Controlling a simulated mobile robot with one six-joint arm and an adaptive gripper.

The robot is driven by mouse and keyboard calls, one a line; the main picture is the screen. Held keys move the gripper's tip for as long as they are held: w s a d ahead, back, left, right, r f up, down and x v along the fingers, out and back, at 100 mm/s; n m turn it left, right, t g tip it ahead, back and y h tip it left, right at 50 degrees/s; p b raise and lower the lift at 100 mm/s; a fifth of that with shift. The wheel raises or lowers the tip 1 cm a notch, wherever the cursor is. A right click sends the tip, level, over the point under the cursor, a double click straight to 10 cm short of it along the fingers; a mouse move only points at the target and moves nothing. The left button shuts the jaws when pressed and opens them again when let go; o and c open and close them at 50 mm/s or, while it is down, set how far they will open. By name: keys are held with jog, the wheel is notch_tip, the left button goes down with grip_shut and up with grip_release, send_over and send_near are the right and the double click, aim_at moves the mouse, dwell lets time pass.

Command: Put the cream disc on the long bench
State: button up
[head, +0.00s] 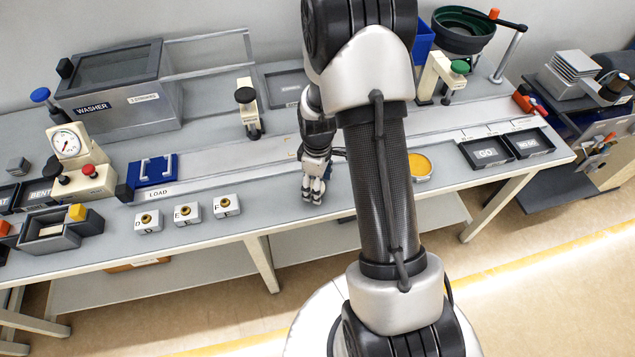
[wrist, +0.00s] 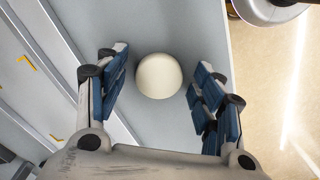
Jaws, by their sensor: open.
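The cream disc (wrist: 159,76) shows in the wrist view as a pale round thing on the grey top of the long bench (wrist: 150,20). My gripper (wrist: 157,88) is open, with one blue-padded finger to the left of the disc and one to the right. There is a gap between the disc and each finger. In the head view my gripper (head: 313,198) points down over the front part of the long bench (head: 282,212). The disc is hidden there behind my gripper and arm.
GO and NO GO trays (head: 487,152) are farther right. Several small lettered blocks (head: 187,212) stand to the left near the front edge. A long rail (head: 230,165) runs behind my gripper.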

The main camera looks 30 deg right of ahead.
notch_tip(320, 180, up, 19)
jog(key=s+a+m+p, duration=0.1)
jog(key=a+p, duration=0.2)
jog(key=p, duration=0.1)
jog(key=s+a+r+m+t, duration=0.2)
jog(key=s+a+r+m, duration=0.1)
jog(key=s+r, duration=0.5)
jog(key=s+a+r+m+t, duration=0.2)
jog(key=s+a+r+m, duration=0.2)
jog(key=s, duration=0.7)
notch_tip(320, 180, up, 4)
jog(key=a, duration=0.2)
jog(key=shift+a+t, duration=0.3)
